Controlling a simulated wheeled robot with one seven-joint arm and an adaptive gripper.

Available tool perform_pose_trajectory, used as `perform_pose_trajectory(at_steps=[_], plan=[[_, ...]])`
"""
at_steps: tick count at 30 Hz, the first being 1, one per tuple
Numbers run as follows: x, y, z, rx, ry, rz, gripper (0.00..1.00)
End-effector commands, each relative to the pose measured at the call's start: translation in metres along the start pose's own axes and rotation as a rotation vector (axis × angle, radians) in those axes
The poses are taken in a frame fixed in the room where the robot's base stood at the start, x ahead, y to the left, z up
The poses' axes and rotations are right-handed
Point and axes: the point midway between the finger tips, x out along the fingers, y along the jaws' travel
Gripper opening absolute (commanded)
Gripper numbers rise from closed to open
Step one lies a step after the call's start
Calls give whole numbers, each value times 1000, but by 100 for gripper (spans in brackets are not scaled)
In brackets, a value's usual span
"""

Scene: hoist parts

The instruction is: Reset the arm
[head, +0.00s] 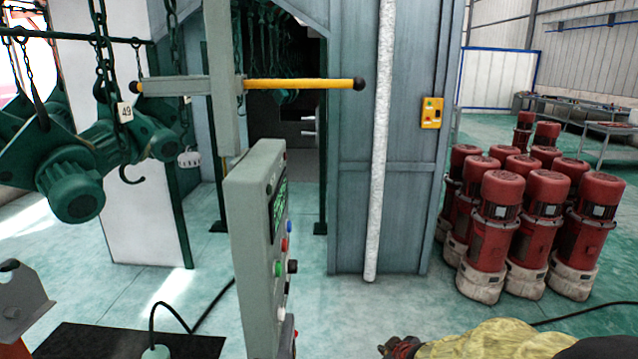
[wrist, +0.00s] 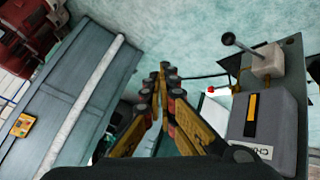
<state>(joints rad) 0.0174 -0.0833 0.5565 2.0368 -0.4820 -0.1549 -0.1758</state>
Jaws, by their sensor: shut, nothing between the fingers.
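My gripper (wrist: 163,72) shows in the wrist view, with its yellow and black fingers brought together at the tips. It is shut with nothing between the fingers. In the head view, a yellow shape with a dark red and black end (head: 402,347) shows at the bottom edge; I cannot tell if this is part of my arm. The grey control box (head: 255,240) with coloured buttons stands upright in the middle of the head view. In the wrist view, a grey box with a lever (wrist: 265,62) is to the right of my fingers.
Several red motors (head: 520,220) stand on the floor at right. Green hoists (head: 85,165) hang on chains at left. A grey cabinet wall (head: 350,180) with a white pipe (head: 381,150) and a yellow button box (head: 432,112) stands behind. A yellow bar (head: 300,84) juts out above the control box.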

Motion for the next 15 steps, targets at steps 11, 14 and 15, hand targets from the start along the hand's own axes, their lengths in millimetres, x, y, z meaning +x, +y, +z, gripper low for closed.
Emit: perform_pose_trajectory(at_steps=[11,14,15], plan=[[-192,-35,94,457,-467,-24,0],[-248,-59,104,559,-516,-56,0],[-268,-68,106,589,-520,-67,0]])
